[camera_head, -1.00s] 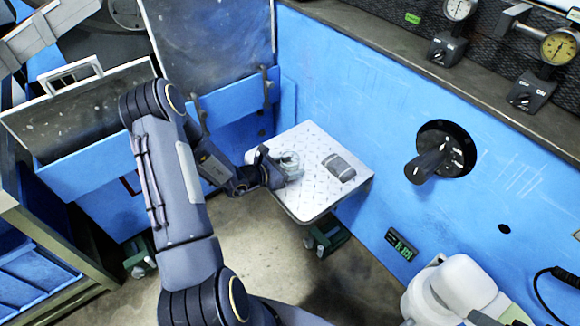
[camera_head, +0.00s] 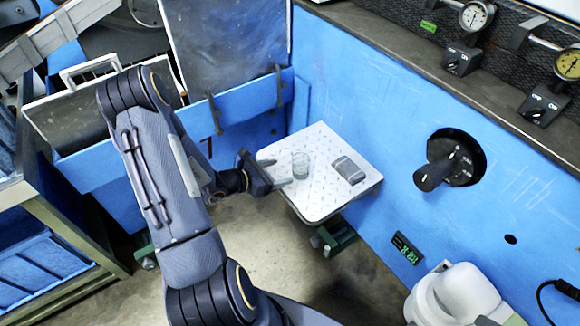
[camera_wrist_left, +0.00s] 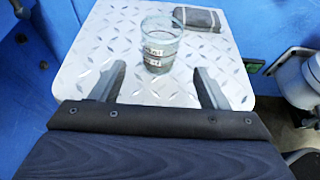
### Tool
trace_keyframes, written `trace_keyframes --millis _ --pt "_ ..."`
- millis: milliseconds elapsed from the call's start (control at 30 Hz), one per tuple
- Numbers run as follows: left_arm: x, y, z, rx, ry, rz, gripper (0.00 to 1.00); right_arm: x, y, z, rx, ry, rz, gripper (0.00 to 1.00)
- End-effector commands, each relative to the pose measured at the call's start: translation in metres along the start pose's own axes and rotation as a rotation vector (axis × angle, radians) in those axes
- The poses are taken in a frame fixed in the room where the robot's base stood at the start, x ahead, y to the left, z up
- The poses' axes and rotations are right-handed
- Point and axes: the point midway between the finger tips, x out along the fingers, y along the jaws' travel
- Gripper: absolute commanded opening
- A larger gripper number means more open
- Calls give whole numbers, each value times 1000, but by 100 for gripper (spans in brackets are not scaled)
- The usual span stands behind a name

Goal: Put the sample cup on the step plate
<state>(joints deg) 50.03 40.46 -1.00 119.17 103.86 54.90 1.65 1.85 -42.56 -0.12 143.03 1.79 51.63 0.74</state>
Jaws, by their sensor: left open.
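The sample cup (camera_head: 300,165) is a clear glass-like cup standing upright on the step plate (camera_head: 318,204), a light diamond-patterned metal plate against the blue wall. In the left wrist view the cup (camera_wrist_left: 160,46) shows dark markings on its side and stands ahead of my left gripper (camera_wrist_left: 162,84). The plate (camera_wrist_left: 88,62) spreads out under it. My left gripper (camera_head: 279,172) is open at the left edge of the plate, with its fingers apart and clear of the cup. My right gripper is not in view.
A grey rolled or folded item (camera_head: 348,170) lies on the plate to the right of the cup; it also shows in the left wrist view (camera_wrist_left: 200,18). A black knob (camera_head: 440,168) sticks out of the blue wall. A white rounded object (camera_head: 458,294) stands at the lower right.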

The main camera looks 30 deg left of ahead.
Motion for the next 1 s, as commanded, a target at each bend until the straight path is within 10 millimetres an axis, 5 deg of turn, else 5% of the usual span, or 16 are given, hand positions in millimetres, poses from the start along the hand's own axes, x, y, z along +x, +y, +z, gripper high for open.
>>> trace_keyframes --millis 233,367,533,700,833,1000 --pt "-22 -4 10 32 -8 -21 68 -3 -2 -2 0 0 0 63" --pt "-26 -35 59 232 -43 -152 68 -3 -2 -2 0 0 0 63" --pt "-58 -124 139 751 -99 -450 68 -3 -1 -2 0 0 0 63" --pt "-114 -199 164 1341 -109 -689 68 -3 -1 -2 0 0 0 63" --pt "-157 -225 159 1786 -73 -788 68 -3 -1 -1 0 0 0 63" --pt "-191 -226 149 2223 12 -804 68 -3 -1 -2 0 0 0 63"
